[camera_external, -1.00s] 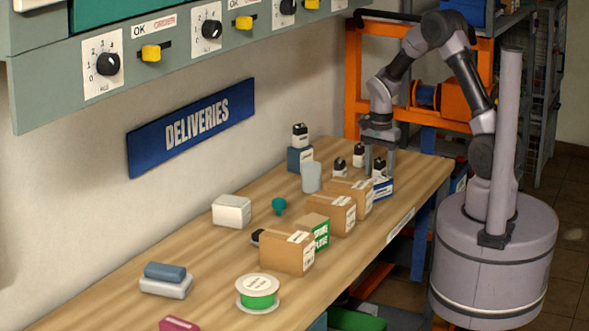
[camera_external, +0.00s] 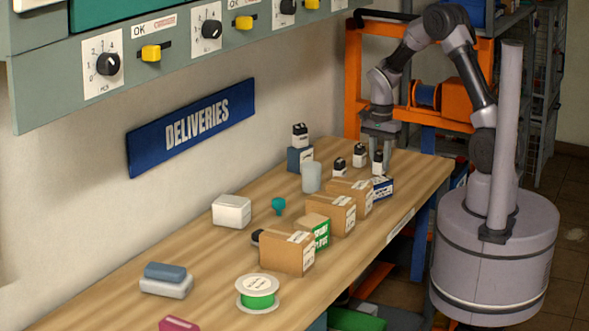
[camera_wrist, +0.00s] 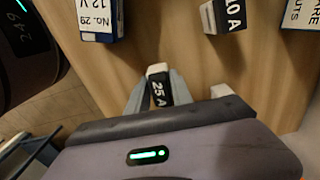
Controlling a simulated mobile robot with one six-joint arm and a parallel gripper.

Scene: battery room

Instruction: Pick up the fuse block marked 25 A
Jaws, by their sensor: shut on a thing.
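The fuse block marked 25 A (camera_wrist: 157,90) is a small dark block with a white top, its label readable in the wrist view. My gripper (camera_wrist: 160,78) is shut on it, one finger on each side. In the external view my gripper (camera_external: 378,153) points down at the far end of the bench, and the held block (camera_external: 378,162) appears a little above the bench, behind a blue and white box. Another fuse block (camera_wrist: 226,17), whose label ends in "0 A", stands apart from my gripper in the wrist view.
The blue and white box (camera_external: 382,188), marked No. 29 12 V (camera_wrist: 97,18), is close by. Two similar blocks (camera_external: 338,165) (camera_external: 359,155) stand to the left.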

